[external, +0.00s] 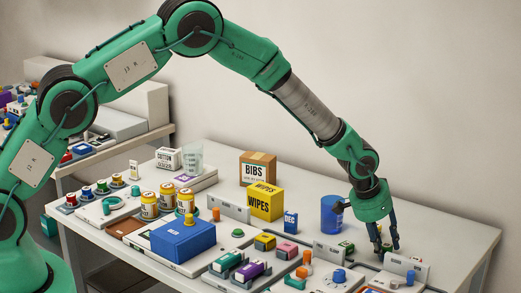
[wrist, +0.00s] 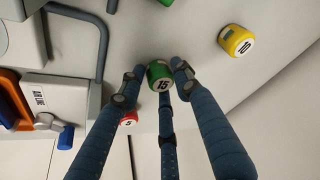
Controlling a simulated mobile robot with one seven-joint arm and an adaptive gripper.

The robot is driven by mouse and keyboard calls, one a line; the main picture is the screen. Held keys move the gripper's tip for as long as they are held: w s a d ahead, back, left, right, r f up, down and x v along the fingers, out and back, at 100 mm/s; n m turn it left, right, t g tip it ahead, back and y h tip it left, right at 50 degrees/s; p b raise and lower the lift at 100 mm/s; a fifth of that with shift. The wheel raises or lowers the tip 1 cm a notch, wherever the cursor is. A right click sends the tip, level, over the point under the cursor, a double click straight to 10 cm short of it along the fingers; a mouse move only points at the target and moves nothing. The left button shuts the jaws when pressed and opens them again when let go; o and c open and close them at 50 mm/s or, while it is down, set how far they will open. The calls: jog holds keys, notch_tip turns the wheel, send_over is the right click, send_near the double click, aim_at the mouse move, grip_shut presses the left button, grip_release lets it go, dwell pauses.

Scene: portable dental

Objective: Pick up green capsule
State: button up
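The green capsule (wrist: 160,76), with 15 on its white end, lies between the tips of my gripper's three blue fingers in the wrist view. The fingertips (wrist: 160,74) are spread around it, with a narrow gap at its left side; I cannot tell whether the other fingers touch it.
A yellow capsule (wrist: 236,41) marked 10 and a red one (wrist: 128,118) marked 5 lie nearby. A grey device (wrist: 68,100) with a bent tube stands left in the wrist view. A blue cup (external: 332,214) stands left of my gripper; the table's right end (external: 463,240) is clear.

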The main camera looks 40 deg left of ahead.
aim_at(384, 246)
jog(key=shift+c, duration=1.3)
notch_tip(384, 246, up, 10)
jog(key=p, duration=0.2)
